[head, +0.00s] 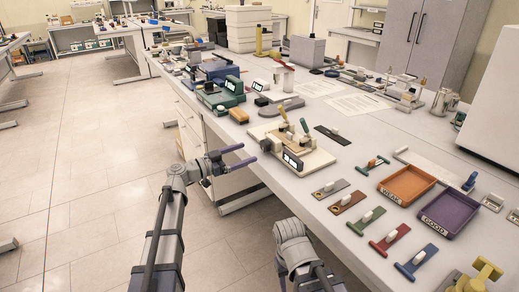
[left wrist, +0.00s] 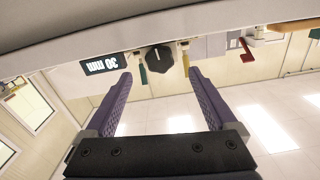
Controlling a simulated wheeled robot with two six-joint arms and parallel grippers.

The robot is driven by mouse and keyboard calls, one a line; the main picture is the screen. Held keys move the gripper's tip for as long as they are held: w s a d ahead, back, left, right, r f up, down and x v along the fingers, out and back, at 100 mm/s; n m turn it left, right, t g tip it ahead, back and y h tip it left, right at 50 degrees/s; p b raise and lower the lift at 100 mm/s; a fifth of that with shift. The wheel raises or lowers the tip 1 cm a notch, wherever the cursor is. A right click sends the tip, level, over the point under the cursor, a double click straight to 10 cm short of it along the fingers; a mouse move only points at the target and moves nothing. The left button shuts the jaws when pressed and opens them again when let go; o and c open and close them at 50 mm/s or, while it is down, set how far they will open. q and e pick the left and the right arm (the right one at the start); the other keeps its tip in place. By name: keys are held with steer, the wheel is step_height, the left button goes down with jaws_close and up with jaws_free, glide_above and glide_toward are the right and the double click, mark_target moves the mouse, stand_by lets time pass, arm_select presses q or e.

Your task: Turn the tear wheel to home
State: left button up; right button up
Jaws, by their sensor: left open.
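A cream tester (head: 288,152) stands at the table's front edge, with a green lever (head: 304,126) and a yellow lever (head: 284,116) on top. Its dark faceted knob, which looks like the tear wheel (left wrist: 158,58), faces me in the left wrist view beside a display reading 30 mm (left wrist: 103,65), upside down there. The display also shows in the head view (head: 292,160). My left gripper (head: 247,154) has purple fingers, open and empty, pointing at the tester's front. In the left wrist view the knob lies between and beyond the fingertips (left wrist: 160,75), apart from them. My right gripper is out of view.
Right of the tester lie several coloured strips, an orange tray (head: 406,184) and a purple tray (head: 445,211). A teal device (head: 220,95) and an orange block (head: 238,115) stand beyond it. The floor (head: 95,170) left of the table is clear.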

mark_target(263, 147)
arm_select(q)
steer(key=x, duration=0.6)
steer(key=shift+w+d, duration=0.2)
steer(key=shift+d, duration=0.05)
steer(key=c, duration=1.4)
